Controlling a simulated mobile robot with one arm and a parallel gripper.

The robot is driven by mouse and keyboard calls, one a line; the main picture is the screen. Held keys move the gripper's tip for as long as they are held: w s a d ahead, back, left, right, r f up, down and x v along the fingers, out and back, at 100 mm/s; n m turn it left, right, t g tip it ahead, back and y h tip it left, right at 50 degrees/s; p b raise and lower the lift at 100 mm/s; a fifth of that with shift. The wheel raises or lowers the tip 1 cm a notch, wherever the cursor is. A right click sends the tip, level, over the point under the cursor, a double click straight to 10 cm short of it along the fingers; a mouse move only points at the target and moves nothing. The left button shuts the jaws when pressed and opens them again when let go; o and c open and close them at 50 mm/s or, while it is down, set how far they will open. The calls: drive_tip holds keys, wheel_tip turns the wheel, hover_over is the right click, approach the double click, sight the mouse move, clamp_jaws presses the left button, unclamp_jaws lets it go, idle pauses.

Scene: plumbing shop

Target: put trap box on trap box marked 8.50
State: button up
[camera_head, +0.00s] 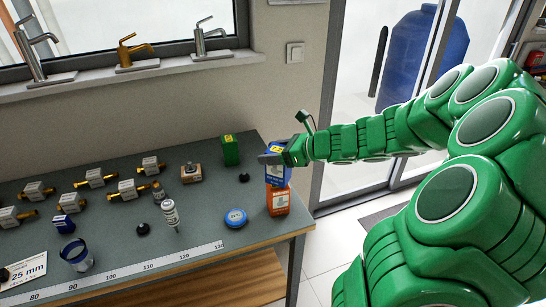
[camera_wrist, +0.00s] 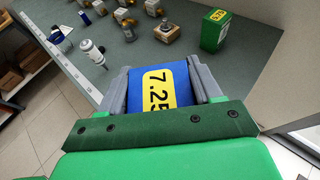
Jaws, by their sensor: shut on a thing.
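My gripper (camera_head: 272,158) is shut on a blue trap box with a yellow label (camera_head: 277,176), which reads 7.25 in the wrist view (camera_wrist: 160,88). The box sits between the two grey fingers (camera_wrist: 162,85). In the head view an orange box (camera_head: 278,203) stands at the table's right end, directly below the blue box in the picture. I cannot tell whether the two touch. The orange box is hidden in the wrist view, and its marking is too small to read. A green box with a yellow label (camera_head: 231,150) stands farther back; it also shows in the wrist view (camera_wrist: 214,30).
A blue round tin (camera_head: 236,218) lies left of the orange box. A white bottle (camera_head: 171,214) and several brass valves (camera_head: 127,190) stand farther left on the grey table (camera_head: 205,205). A printed ruler (camera_head: 150,265) runs along the front edge. A wall rises behind.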

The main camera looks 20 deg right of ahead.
drive_tip(key=shift+f, duration=0.75)
drive_tip(key=shift+f, duration=0.1)
drive_tip(key=o, duration=1.2)
